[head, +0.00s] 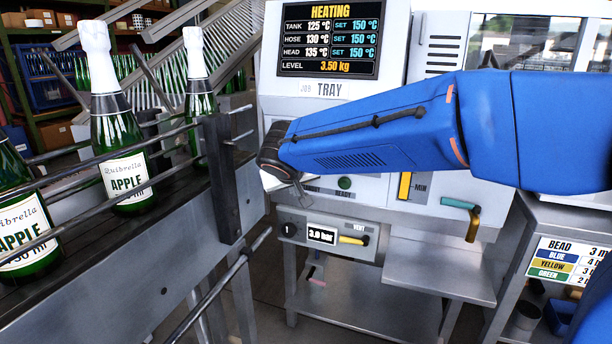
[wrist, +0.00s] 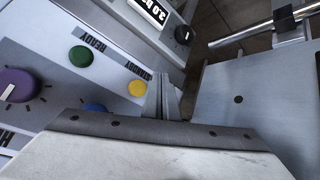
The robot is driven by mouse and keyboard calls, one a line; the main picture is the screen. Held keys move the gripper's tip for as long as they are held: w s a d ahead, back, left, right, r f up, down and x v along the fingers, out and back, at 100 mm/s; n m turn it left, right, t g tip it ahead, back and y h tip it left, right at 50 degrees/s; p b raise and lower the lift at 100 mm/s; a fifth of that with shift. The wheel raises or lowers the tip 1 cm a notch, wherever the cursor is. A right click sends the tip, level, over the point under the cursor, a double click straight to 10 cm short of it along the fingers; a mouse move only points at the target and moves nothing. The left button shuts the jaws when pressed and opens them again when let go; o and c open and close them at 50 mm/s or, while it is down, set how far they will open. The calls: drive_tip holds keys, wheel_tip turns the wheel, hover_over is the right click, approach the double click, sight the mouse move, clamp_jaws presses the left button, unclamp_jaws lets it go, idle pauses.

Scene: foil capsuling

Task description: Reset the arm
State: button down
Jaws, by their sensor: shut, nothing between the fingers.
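My arm, in a blue cover, reaches in from the right in the head view. My gripper (head: 300,190) hangs at its end, in front of the grey machine (head: 408,240). In the wrist view my gripper (wrist: 168,98) shows with its two fingers together and nothing between them. Beyond the fingers are a yellow button (wrist: 136,88), a green button (wrist: 80,56) marked READY, and a purple knob (wrist: 16,86). A blue button (wrist: 95,107) is partly hidden behind the gripper body.
Foil-topped green bottles (head: 122,150) stand on a railed conveyor (head: 120,250) at the left. The machine's display (head: 330,38) reads HEATING. A metal shelf (head: 440,275) juts out below the arm. A bead chart (head: 568,265) is at the right.

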drive_tip(key=s+d+f+m+g, duration=0.1)
drive_tip(key=s+d, duration=0.3)
drive_tip(key=d, duration=0.4)
drive_tip(key=s+d+g+h, duration=0.1)
drive_tip(key=s+d, duration=0.4)
drive_tip(key=d, duration=0.3)
drive_tip(key=s+d+f+m+g, duration=0.1)
drive_tip(key=s+d, duration=0.3)
drive_tip(key=d, duration=0.3)
drive_tip(key=s+d+f, duration=0.3)
drive_tip(key=s, duration=0.4)
drive_tip(key=s+d+f+m+g+y, duration=0.1)
drive_tip(key=s+d+f, duration=0.2)
drive_tip(key=s, duration=0.5)
drive_tip(key=s+d+f, duration=0.3)
drive_tip(key=s+d, duration=0.1)
drive_tip(key=s, duration=0.3)
drive_tip(key=shift+s+g, duration=0.15)
drive_tip(key=shift+g, duration=0.15)
